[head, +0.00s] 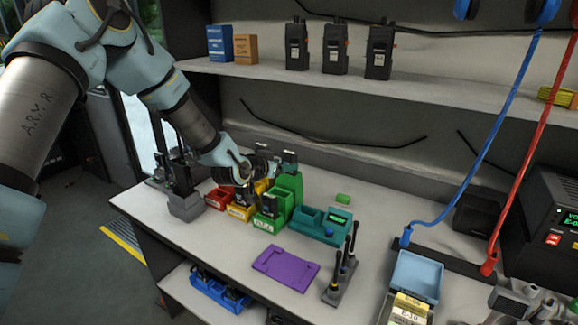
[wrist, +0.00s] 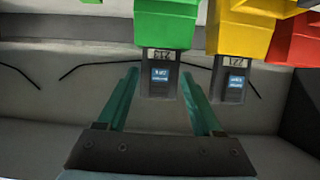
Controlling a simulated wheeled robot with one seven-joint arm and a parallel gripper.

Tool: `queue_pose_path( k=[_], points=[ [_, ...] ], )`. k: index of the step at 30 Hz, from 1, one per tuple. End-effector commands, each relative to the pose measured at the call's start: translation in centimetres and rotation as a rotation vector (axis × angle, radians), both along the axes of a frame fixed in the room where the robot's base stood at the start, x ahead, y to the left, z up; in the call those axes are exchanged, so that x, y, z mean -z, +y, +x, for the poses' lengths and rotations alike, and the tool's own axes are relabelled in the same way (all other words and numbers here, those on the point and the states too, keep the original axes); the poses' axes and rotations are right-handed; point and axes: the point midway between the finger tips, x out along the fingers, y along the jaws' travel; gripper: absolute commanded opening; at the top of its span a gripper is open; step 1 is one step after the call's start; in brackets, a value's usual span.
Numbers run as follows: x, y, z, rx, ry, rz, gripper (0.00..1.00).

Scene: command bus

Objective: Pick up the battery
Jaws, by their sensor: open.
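Black battery-like blocks stand in the coloured bins on the counter. One black block (head: 270,205) is in the green bin (head: 265,222) and another is in the yellow bin (head: 240,212). In the wrist view, which looks upside down, a black block (wrist: 159,78) with a small lit label sticks out of the green bin (wrist: 165,25). My gripper (head: 281,164) is above the bins. Its teal fingers (wrist: 161,74) are open, one on each side of that block in the picture. I cannot tell whether they touch it.
A red bin (head: 218,199) and a teal charger-like box (head: 325,224) flank the bins. A purple tray (head: 286,268) and a stand of black antennas (head: 341,277) are in front. Radios (head: 335,48) line the shelf above. Blue (head: 485,140) and red cables hang at right.

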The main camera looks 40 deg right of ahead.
Motion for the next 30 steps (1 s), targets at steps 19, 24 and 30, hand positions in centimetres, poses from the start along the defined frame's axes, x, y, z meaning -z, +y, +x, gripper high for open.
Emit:
queue_pose_path(
  k=[19,24,30],
  points=[
    [-0.02,0.03,0.0,0.0,0.0,0.0,0.0],
    [-0.03,0.03,0.0,0.0,0.0,-0.001,0.0],
    [-0.08,0.01,0.02,0.0,-0.001,-0.002,0.0]
  ],
)
